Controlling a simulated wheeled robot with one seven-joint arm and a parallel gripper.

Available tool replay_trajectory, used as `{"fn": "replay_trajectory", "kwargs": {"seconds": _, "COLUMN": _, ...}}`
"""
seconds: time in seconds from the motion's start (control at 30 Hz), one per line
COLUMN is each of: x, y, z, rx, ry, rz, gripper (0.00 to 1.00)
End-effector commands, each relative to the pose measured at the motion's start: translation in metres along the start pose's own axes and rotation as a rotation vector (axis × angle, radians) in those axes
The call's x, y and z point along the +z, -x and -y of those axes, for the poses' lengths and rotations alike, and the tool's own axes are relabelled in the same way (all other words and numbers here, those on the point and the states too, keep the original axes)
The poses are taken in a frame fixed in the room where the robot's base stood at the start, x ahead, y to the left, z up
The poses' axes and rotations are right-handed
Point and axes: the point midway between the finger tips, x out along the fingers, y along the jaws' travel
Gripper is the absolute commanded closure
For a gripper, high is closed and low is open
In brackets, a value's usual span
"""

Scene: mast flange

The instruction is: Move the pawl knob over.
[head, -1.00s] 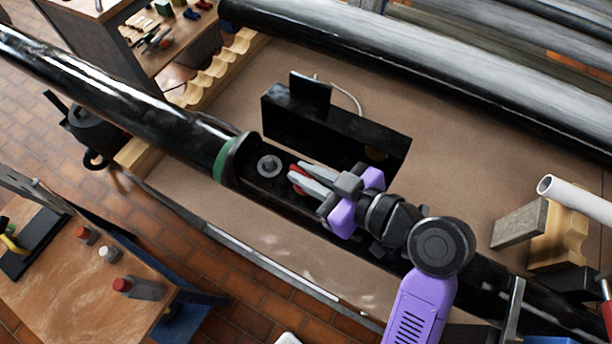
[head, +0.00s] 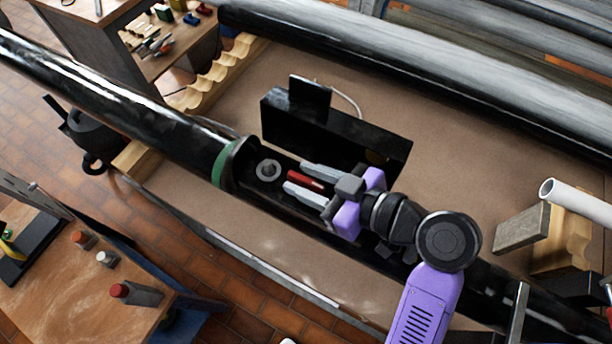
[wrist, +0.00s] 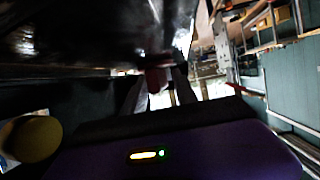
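The pawl knob (head: 305,180) is the small red piece in the opening of the black mast, right of the green ring. My gripper (head: 295,175) is open, with one pale finger on each side of the red knob and a visible gap to each. In the wrist view the knob (wrist: 157,78) is a dim reddish shape between the two fingers (wrist: 159,92). What the knob is fixed to is hidden by the dark recess and the gripper.
A grey round boss (head: 268,170) sits in the opening left of the fingers. A black upright plate (head: 335,130) stands just behind the gripper. The green ring (head: 224,163) edges the mast at left.

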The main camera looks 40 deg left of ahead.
Motion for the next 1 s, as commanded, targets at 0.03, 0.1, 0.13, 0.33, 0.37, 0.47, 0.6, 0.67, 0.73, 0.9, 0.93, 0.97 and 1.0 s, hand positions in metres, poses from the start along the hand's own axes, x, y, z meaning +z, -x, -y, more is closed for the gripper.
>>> {"fn": "replay_trajectory", "kwargs": {"seconds": 0.03, "x": -0.001, "y": 0.0, "z": 0.0, "rx": 0.0, "ry": 0.001, "rz": -0.001, "gripper": 0.65}}
{"fn": "replay_trajectory", "kwargs": {"seconds": 0.1, "x": -0.001, "y": 0.0, "z": 0.0, "rx": 0.0, "ry": 0.001, "rz": -0.001, "gripper": 0.65}}
{"fn": "replay_trajectory", "kwargs": {"seconds": 0.13, "x": -0.002, "y": 0.0, "z": 0.0, "rx": 0.0, "ry": 0.001, "rz": -0.002, "gripper": 0.65}}
{"fn": "replay_trajectory", "kwargs": {"seconds": 0.33, "x": -0.018, "y": 0.007, "z": -0.001, "rx": 0.002, "ry": 0.005, "rz": -0.004, "gripper": 0.65}}
{"fn": "replay_trajectory", "kwargs": {"seconds": 0.37, "x": -0.023, "y": 0.009, "z": -0.001, "rx": 0.003, "ry": 0.006, "rz": -0.005, "gripper": 0.65}}
{"fn": "replay_trajectory", "kwargs": {"seconds": 0.47, "x": -0.043, "y": 0.017, "z": -0.002, "rx": 0.004, "ry": 0.008, "rz": -0.005, "gripper": 0.65}}
{"fn": "replay_trajectory", "kwargs": {"seconds": 0.6, "x": -0.072, "y": 0.029, "z": -0.001, "rx": 0.004, "ry": 0.008, "rz": -0.005, "gripper": 0.65}}
{"fn": "replay_trajectory", "kwargs": {"seconds": 0.67, "x": -0.084, "y": 0.035, "z": -0.001, "rx": 0.004, "ry": 0.008, "rz": -0.004, "gripper": 0.65}}
{"fn": "replay_trajectory", "kwargs": {"seconds": 0.73, "x": -0.099, "y": 0.041, "z": -0.001, "rx": 0.004, "ry": 0.008, "rz": -0.004, "gripper": 0.65}}
{"fn": "replay_trajectory", "kwargs": {"seconds": 0.9, "x": -0.134, "y": 0.056, "z": -0.001, "rx": 0.004, "ry": 0.008, "rz": -0.003, "gripper": 0.65}}
{"fn": "replay_trajectory", "kwargs": {"seconds": 0.93, "x": -0.14, "y": 0.058, "z": -0.001, "rx": 0.004, "ry": 0.008, "rz": -0.002, "gripper": 0.65}}
{"fn": "replay_trajectory", "kwargs": {"seconds": 0.97, "x": -0.145, "y": 0.061, "z": -0.001, "rx": 0.004, "ry": 0.007, "rz": -0.003, "gripper": 0.65}}
{"fn": "replay_trajectory", "kwargs": {"seconds": 1.0, "x": -0.152, "y": 0.064, "z": -0.001, "rx": 0.003, "ry": 0.007, "rz": -0.003, "gripper": 0.65}}
